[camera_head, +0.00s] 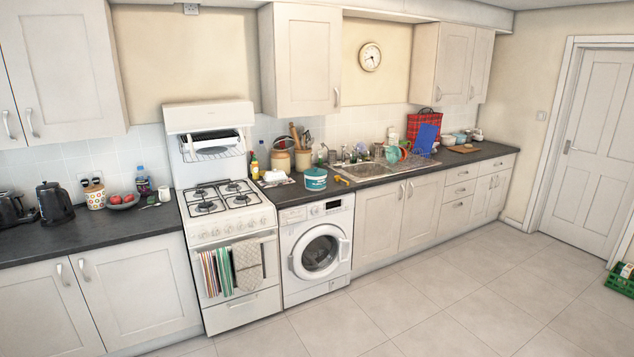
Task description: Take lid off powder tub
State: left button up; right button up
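A teal tub with a pale lid (316,179), which looks like the powder tub, stands upright on the dark counter above the washing machine. Its lid (316,171) appears to be on top of it. The tub is near the counter's front edge. Neither of my grippers is in view.
The washing machine (317,250) sits under the counter, right of the white cooker (229,215). A white cloth or paper (273,178) lies left of the tub, and a small yellow item (341,181) lies right of it. The sink (368,170) is further right. The tiled floor (410,305) in front is clear.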

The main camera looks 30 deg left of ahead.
aim_at(315, 172)
jog(key=i+u, duration=0.3)
jog(key=i, duration=2.2)
jog(key=i+u, duration=0.2)
jog(key=i, duration=0.2)
jog(key=i+l+u, duration=0.25)
jog(key=i, duration=0.2)
jog(key=i+l+u, duration=0.2)
jog(key=i, duration=0.2)
jog(key=i+l+u, duration=0.25)
jog(key=i, duration=0.15)
jog(key=j, duration=0.1)
